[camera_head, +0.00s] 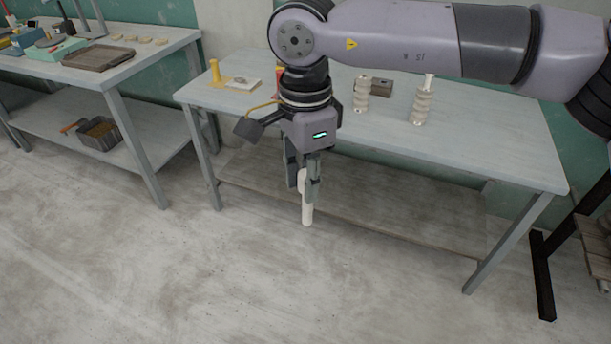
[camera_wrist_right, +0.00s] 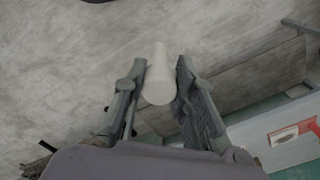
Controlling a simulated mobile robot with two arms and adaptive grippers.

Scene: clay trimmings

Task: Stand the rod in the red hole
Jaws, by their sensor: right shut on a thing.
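A white rod (camera_head: 307,213) hangs upright in my right gripper (camera_head: 309,172), which is shut on it in front of the near table, over the floor. The rod (camera_wrist_right: 158,78) also shows between the fingers of the right gripper (camera_wrist_right: 161,82) in the right wrist view. A red piece (camera_head: 276,92) on the near table is mostly hidden behind my wrist. A red patch (camera_wrist_right: 291,133) with a pale part on it shows at the right of the wrist view. I cannot make out the red hole. My left gripper is out of view.
The near table (camera_head: 480,150) holds a yellow block with a yellow post (camera_head: 215,71), two pale ribbed pieces (camera_head: 361,94) (camera_head: 421,104) and a dark box (camera_head: 381,87). Another table (camera_head: 135,75) at the left carries a brown tray (camera_head: 100,56). The floor in front is clear.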

